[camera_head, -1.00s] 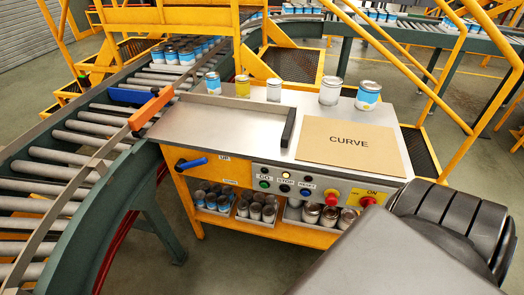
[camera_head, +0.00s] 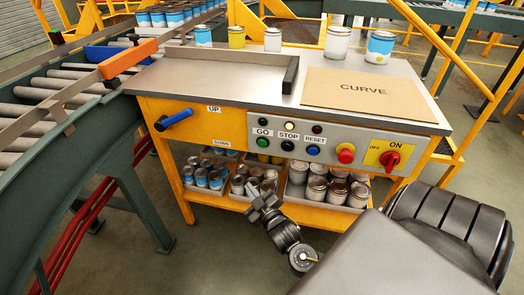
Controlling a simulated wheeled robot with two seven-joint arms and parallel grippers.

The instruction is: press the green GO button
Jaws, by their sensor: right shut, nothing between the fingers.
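The green GO button (camera_head: 263,143) is on the grey control panel (camera_head: 345,139) at the front of the workbench, below its GO label. To its right are the black STOP button (camera_head: 288,146) and the blue RESET button (camera_head: 313,150). My right gripper (camera_head: 254,192) is shut and empty, in front of the lower shelf. It appears below the GO button in the picture, clear of the panel. My left gripper is not in view.
A red knob (camera_head: 346,153) and a red ON/OFF switch (camera_head: 390,160) are at the panel's right. A blue-handled lever (camera_head: 175,119) is at the left. Cans (camera_head: 212,173) fill bins on the shelf below. A roller conveyor (camera_head: 62,92) curves along the left.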

